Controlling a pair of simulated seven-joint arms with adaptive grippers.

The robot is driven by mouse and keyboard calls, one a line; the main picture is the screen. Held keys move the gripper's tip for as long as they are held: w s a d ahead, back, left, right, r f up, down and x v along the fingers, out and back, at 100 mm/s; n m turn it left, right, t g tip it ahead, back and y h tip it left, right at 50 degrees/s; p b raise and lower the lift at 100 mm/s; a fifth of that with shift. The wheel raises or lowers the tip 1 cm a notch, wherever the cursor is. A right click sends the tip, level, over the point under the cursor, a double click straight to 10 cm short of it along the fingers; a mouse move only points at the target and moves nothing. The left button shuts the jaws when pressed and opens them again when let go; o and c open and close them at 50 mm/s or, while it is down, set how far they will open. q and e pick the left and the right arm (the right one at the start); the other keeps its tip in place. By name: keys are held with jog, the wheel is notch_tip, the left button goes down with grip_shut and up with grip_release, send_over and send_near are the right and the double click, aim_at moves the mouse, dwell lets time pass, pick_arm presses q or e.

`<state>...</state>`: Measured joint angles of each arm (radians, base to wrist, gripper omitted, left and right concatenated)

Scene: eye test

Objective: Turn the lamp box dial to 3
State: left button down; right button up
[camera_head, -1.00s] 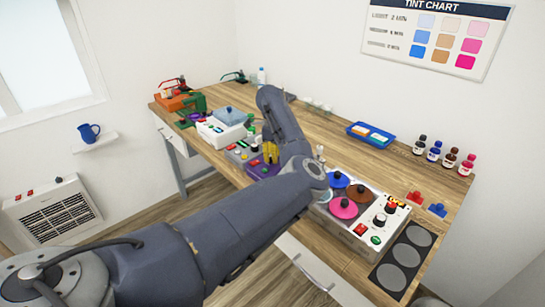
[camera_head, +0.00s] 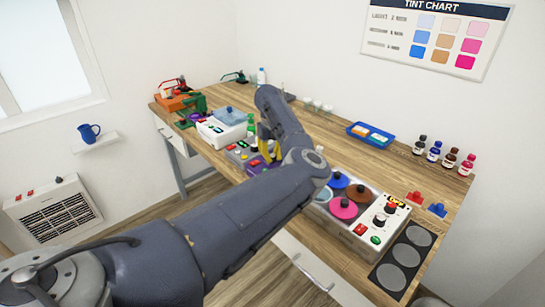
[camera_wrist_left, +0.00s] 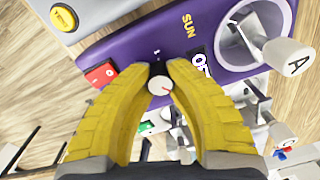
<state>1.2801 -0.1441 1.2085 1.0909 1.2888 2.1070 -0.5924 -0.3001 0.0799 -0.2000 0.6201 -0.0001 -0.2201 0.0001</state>
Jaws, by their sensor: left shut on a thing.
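The lamp box appears to be the purple box (camera_head: 253,167) on the bench, partly hidden by my left arm in the head view. The dial (camera_wrist_left: 159,87) has a round white cap with a short red mark. My left gripper (camera_head: 269,147) is shut on the dial, its yellow fingers on either side of it. A small mark, perhaps 1, shows just above the dial. Other numbers are hidden or unreadable.
In the wrist view, a white-handled part marked A (camera_wrist_left: 290,58) stands right of the dial, and a grey box with a yellow button (camera_wrist_left: 63,17) lies upper left.

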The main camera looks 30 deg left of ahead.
aim_at(271, 155)
pick_arm(q)
jog(key=shift+a+m, duration=0.2)
jog(key=shift+m, duration=1.4)
jog(key=shift+r, duration=0.1)
jog(key=c, duration=1.1)
grip_release()
jog(key=shift+d, duration=0.1)
jog(key=r, duration=1.2)
jog(key=shift+s+a, duration=0.1)
jog(key=shift+a, duration=0.1)
jog(key=shift+f, duration=0.1)
